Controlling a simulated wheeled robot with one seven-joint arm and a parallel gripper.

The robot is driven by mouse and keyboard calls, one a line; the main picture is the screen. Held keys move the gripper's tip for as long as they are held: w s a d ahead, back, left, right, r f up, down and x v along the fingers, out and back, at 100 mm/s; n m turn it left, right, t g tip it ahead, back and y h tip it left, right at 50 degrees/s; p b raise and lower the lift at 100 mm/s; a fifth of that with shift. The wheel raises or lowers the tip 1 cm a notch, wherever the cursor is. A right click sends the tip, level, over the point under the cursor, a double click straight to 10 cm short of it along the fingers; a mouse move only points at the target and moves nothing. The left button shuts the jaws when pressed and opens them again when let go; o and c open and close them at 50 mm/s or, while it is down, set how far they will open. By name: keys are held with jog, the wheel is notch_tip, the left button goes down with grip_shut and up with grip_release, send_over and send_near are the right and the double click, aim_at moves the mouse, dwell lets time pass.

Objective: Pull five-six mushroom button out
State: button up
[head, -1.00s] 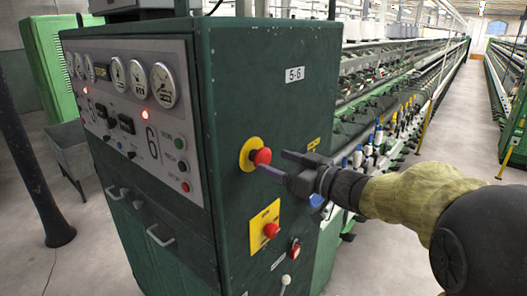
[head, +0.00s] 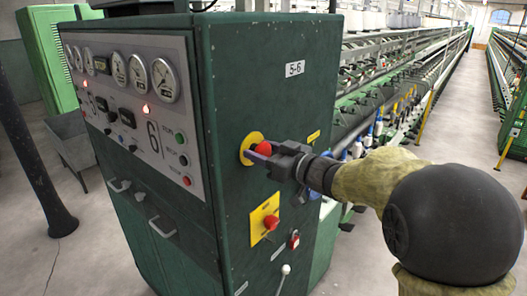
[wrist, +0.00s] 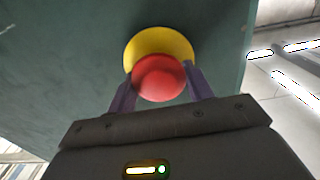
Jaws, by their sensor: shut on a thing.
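The red mushroom button (head: 264,148) sits on a round yellow plate (head: 247,140) on the green cabinet's side, below the 5-6 label (head: 294,69). My gripper (head: 262,156) is at this button, with its fingers on either side of the red head. In the wrist view the red button (wrist: 158,78) lies between the two finger tips, in front of the yellow plate (wrist: 150,44). My gripper (wrist: 160,86) is shut on it. The button's stem is hidden behind its head.
The spinning frame runs back at the right, beside a clear aisle (head: 450,150).

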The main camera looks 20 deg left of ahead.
jog(key=shift+s+d, duration=0.2)
jog(key=shift+d, duration=0.4)
jog(key=shift+a, duration=0.1)
jog(key=shift+f, duration=0.1)
jog(key=o, duration=1.3)
jog(key=shift+d, duration=0.2)
jog(key=b+v, duration=0.5)
jog(key=v, duration=1.2)
jog(key=shift+s+d, duration=0.2)
jog(key=shift+s, duration=0.05)
